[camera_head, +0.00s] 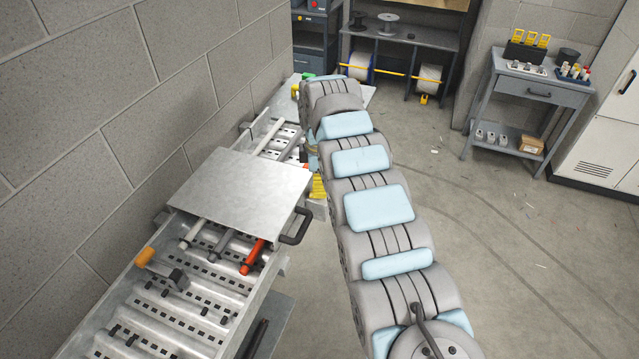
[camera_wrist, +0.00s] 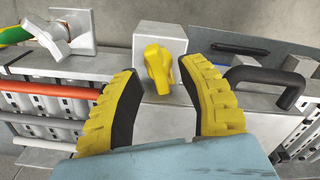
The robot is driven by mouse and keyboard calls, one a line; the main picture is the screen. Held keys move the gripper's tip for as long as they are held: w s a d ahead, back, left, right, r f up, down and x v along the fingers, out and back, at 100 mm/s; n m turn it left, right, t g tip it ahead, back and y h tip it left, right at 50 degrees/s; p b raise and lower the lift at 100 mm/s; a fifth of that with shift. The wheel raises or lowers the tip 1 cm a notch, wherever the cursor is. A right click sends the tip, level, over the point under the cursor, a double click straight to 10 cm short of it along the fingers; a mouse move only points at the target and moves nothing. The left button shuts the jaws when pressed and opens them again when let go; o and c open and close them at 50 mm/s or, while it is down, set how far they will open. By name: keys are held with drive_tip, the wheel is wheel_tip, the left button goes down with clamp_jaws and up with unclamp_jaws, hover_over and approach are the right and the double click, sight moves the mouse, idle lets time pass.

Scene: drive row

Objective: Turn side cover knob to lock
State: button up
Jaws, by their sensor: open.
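The yellow side cover knob (camera_wrist: 158,68) shows in the wrist view, mounted on the front of a light grey metal box (camera_wrist: 160,35). Its grip stands close to upright, tilted slightly. My gripper (camera_wrist: 160,80) is open, with one yellow ribbed finger on each side of the knob's grip and a gap on both sides. I cannot tell how far the fingertips are from the box face. In the head view the knob is hidden behind my arm, and only some yellow of my gripper (camera_head: 318,187) shows at the arm's left edge.
A metal cover plate (camera_head: 245,185) with a black handle (camera_head: 297,226) lies over the cable tray; the black handle (camera_wrist: 265,82) is right of my gripper in the wrist view.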

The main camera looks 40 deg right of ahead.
drive_tip(key=shift+f, duration=0.15)
drive_tip(key=shift+c, duration=0.2)
clamp_jaws()
drive_tip(key=shift+w+f+m+b, duration=0.1)
drive_tip(key=shift+f+m+b, duration=0.1)
drive_tip(key=shift+m+b, duration=0.8)
drive_tip(key=shift+d+r+m+b, duration=0.15)
drive_tip(key=shift+m+b, duration=0.35)
drive_tip(key=shift+m, duration=0.8)
drive_tip(key=shift+o, duration=0.2)
unclamp_jaws()
